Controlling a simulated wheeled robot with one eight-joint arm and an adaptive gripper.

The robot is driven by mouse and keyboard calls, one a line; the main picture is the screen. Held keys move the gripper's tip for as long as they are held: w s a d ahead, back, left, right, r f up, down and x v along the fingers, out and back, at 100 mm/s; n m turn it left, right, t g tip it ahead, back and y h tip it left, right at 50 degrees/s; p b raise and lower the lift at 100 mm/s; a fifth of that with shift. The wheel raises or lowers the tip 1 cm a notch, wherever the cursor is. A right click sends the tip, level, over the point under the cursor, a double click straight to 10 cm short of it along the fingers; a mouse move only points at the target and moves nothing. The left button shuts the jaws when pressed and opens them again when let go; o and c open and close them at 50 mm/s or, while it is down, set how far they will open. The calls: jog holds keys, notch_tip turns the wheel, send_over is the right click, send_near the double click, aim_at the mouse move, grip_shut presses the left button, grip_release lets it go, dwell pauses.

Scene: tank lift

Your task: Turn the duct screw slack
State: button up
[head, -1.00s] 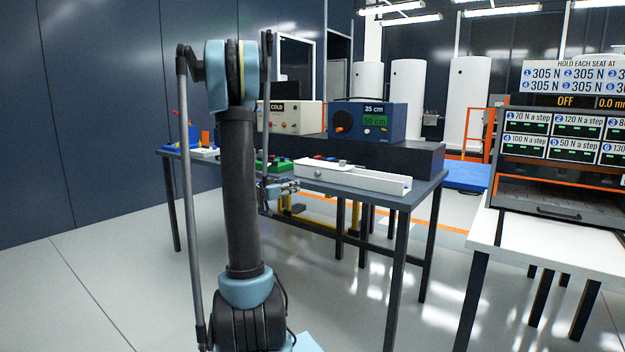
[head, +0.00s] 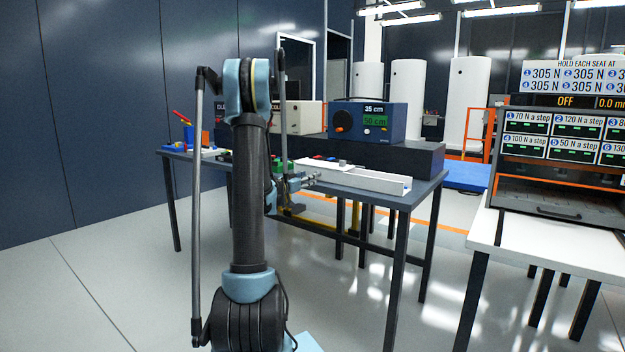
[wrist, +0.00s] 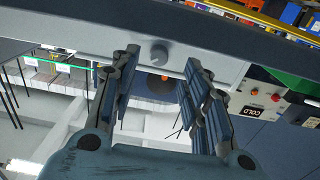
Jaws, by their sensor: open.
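The white duct (head: 372,181) lies along the front edge of the dark table in the head view. In the wrist view its pale side (wrist: 105,38) runs across the upper part. A round grey screw (wrist: 158,51) stands out from that side, between and slightly beyond my fingertips. My gripper (wrist: 161,62) is open, with one finger on each side of the screw, and holds nothing. Whether a finger touches the screw cannot be told. In the head view my gripper (head: 314,179) is at the duct's left part and hides the screw.
A blue box with a display (head: 368,122) and a cream box (head: 304,117) stand behind the duct. Small coloured items (head: 188,135) sit at the table's left end. A white bench (head: 560,238) with a press rack is at right. The floor between is clear.

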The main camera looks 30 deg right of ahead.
jog(key=x, duration=0.5)
jog(key=shift+w+d, duration=0.15)
jog(key=shift+d, duration=0.2)
grip_shut()
